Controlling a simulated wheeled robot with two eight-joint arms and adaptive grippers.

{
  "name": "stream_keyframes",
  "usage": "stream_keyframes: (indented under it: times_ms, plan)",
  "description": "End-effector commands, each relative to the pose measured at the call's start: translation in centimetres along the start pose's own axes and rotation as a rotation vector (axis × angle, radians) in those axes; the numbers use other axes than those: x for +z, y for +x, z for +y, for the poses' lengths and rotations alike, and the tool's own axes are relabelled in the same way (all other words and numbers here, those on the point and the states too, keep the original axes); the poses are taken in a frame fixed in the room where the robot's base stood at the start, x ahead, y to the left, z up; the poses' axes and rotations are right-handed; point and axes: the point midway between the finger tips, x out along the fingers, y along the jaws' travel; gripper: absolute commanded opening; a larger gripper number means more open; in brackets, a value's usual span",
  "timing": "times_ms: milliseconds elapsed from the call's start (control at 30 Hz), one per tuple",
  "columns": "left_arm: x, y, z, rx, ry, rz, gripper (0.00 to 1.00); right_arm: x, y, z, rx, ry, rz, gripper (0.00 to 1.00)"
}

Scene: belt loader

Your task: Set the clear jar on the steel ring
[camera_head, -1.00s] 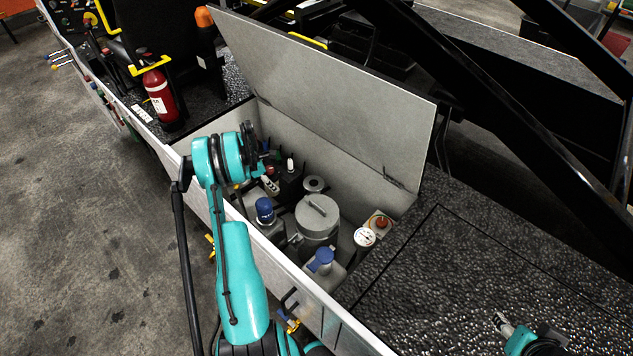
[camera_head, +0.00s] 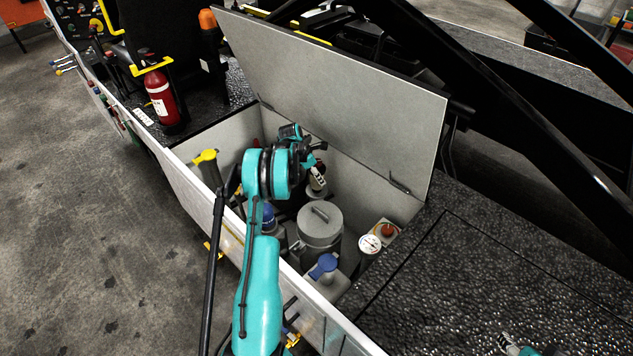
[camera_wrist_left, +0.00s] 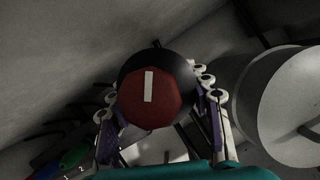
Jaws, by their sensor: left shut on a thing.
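My left gripper (camera_head: 316,180) is inside the open bin, at its back, behind the grey canister. In the left wrist view, its fingers (camera_wrist_left: 155,95) are closed on both sides of a round red-topped thing (camera_wrist_left: 150,98) with a white bar on top. A dark round shape shows behind the red top; I cannot tell whether it is the same piece. I see no clear glass, so I cannot tell if this is the jar. The steel ring is not visible now; my arm and gripper cover that area. My right gripper (camera_head: 506,343) is partly in view at the bottom right.
The bin (camera_head: 330,306) has a raised grey lid (camera_head: 340,100). Inside stand a grey canister (camera_head: 320,226), a blue-capped container (camera_head: 324,266), a white gauge (camera_head: 370,244), a red knob (camera_head: 388,230) and a yellow-topped tube (camera_head: 206,158). A fire extinguisher (camera_head: 160,98) stands outside.

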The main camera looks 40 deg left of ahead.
Motion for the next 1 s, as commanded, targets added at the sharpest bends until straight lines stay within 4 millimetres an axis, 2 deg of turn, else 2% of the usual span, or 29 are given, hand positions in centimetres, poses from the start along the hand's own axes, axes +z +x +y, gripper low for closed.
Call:
stream_keyframes:
  times_ms: [33, 100, 467, 500, 567, 1000]
  plan:
    - [-0.8, 1.4, 0.1, 0.001, -0.002, 0.000, 0.00, 0.7, 0.9, 0.0, 0.000, 0.000, 0.000, 0.50]
    - [-1.2, 2.3, 0.1, 0.002, -0.002, 0.000, 0.00, 1.0, 1.4, 0.0, 0.000, 0.000, 0.000, 0.50]
    - [-1.3, 2.5, 0.1, 0.001, -0.002, 0.000, 0.00, 0.9, 1.2, 0.0, 0.000, 0.000, 0.000, 0.50]
    - [-1.3, 2.5, 0.1, 0.001, -0.002, 0.001, 0.54, 0.9, 1.2, 0.0, 0.000, 0.000, 0.000, 0.50]
    - [-1.3, 2.5, 0.1, 0.001, -0.002, 0.001, 0.70, 0.9, 1.2, 0.0, 0.000, 0.000, 0.000, 0.50]
    - [-1.3, 2.5, 0.1, 0.001, -0.002, 0.000, 0.70, 0.9, 1.2, 0.0, 0.000, 0.000, 0.000, 0.50]
